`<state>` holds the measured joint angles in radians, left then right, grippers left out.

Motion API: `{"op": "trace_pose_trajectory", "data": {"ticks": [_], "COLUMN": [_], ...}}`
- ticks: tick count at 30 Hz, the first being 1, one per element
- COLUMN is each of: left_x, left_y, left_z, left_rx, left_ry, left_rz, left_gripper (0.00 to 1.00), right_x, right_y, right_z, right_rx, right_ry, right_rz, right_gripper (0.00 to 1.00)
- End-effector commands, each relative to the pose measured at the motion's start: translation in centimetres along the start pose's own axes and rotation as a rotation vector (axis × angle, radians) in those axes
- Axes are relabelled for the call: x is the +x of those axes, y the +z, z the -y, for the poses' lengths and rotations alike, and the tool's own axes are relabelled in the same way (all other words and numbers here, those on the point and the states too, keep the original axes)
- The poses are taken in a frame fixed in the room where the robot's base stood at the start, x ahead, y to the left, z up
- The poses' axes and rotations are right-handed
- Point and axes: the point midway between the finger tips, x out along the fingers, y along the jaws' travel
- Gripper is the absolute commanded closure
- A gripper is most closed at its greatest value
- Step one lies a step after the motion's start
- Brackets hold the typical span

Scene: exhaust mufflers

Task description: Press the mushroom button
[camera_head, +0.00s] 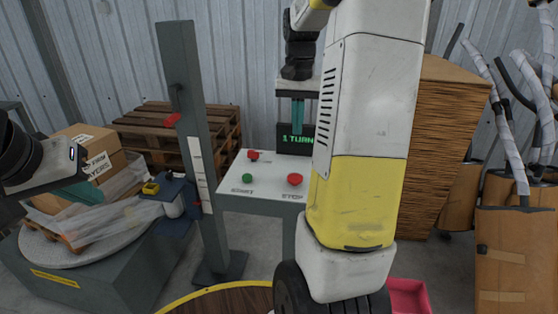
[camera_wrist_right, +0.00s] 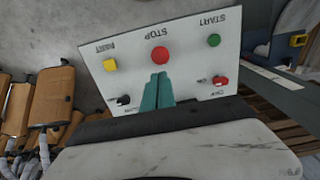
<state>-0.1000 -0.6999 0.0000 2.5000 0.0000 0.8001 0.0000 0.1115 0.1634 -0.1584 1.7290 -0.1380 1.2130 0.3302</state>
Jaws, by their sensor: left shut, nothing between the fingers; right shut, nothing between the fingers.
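The red mushroom button (camera_head: 295,179), labelled STOP, sits on the front part of a white control panel (camera_head: 232,187). It also shows in the right wrist view (camera_wrist_right: 159,55), just beyond the fingertips. My right gripper (camera_head: 297,131) is shut and empty, its teal fingers pointing down over the back of the panel. In the right wrist view the shut fingers (camera_wrist_right: 158,76) appear just short of the red button, with a gap in the picture. My left gripper (camera_head: 98,198) is shut and empty at the left, far from the panel.
The panel also bears a green START button (camera_wrist_right: 213,40), a yellow RESET button (camera_wrist_right: 110,64), a black switch (camera_wrist_right: 123,99) and a red knob (camera_wrist_right: 220,81). A lit display (camera_head: 296,138) stands behind. A grey post (camera_head: 190,100) rises left of the panel.

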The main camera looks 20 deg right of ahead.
Motion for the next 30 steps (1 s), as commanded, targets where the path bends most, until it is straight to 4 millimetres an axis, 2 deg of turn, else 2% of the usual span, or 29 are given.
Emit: {"op": "trace_pose_trajectory", "data": {"ticks": [7,11,14,24,30], "left_x": [0.0,0.0,0.0,0.0,0.0], "left_y": [0.0,0.0,0.0,0.0,0.0], "left_z": [0.0,0.0,0.0,0.0,0.0], "left_rx": [0.000,0.000,0.000,0.000,0.000], "left_ry": [0.000,0.000,0.000,0.000,0.000], "left_rz": [0.000,0.000,0.000,0.000,0.000], "left_gripper": [1.00,1.00,1.00,1.00,1.00], "right_x": [0.1,1.2,2.9,10.1,12.9], "right_y": [0.1,0.1,0.2,0.2,0.1], "right_z": [0.0,0.0,0.0,0.0,0.0], "right_rx": [-0.001,-0.001,-0.001,-0.001,-0.001], "right_ry": [0.000,0.000,0.001,0.001,0.000], "right_rz": [0.000,0.002,0.004,0.005,0.001], "right_gripper": [1.00,1.00,1.00,1.00,1.00]}}
